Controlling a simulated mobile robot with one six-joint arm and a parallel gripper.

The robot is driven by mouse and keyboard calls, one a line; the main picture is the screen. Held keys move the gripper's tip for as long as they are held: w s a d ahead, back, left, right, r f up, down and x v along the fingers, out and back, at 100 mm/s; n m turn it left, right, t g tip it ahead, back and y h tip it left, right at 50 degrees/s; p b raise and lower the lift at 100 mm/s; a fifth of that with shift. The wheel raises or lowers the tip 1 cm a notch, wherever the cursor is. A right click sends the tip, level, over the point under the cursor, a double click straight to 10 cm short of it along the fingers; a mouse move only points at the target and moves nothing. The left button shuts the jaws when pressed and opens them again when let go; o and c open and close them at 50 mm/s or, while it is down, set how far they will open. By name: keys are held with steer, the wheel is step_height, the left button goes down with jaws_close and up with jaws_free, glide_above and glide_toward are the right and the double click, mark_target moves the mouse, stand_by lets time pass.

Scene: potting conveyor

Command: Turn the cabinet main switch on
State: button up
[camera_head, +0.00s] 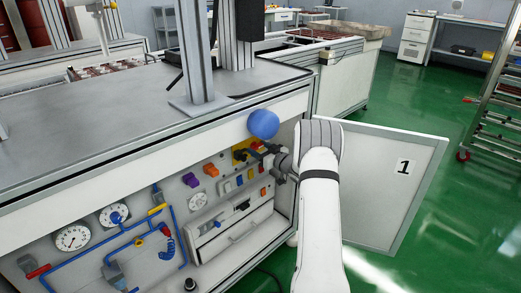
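The cabinet (150,180) has a white front panel with controls. A yellow plate with a dark switch (240,154) sits at its upper right, and it looks like the main switch. The switch's exact setting is too small to tell. My gripper (263,151) is at the right end of the panel, just right of the yellow plate and very close to it. Its dark fingers partly cover that area. I cannot tell whether they touch the switch, or whether they are open or shut.
A rounded blue thing (263,124) shows above my gripper. Purple and orange knobs (211,170), gauges (73,237) and blue pipes (120,242) fill the panel. Green floor (425,110) is free at the right.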

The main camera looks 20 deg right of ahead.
steer(key=c, duration=0.3)
steer(key=shift+c, duration=0.2)
steer(key=shift+r+m+p, duration=0.1)
steer(key=shift+m+p, duration=0.2)
steer(key=shift+p, duration=0.15)
steer(key=m+p, duration=0.2)
steer(key=p, duration=0.1)
steer(key=shift+r, duration=0.15)
steer(key=m+p, duration=0.4)
steer(key=m, duration=0.2)
steer(key=shift+p, duration=0.35)
steer(key=m+p, duration=0.2)
steer(key=m, duration=0.2)
steer(key=shift+d+p, duration=0.1)
steer(key=shift+p, duration=0.2)
steer(key=m, duration=0.1)
steer(key=m+p, duration=0.1)
steer(key=m, duration=0.3)
steer(key=shift+f+p, duration=0.3)
steer(key=shift+p, duration=0.05)
steer(key=shift+m, duration=0.3)
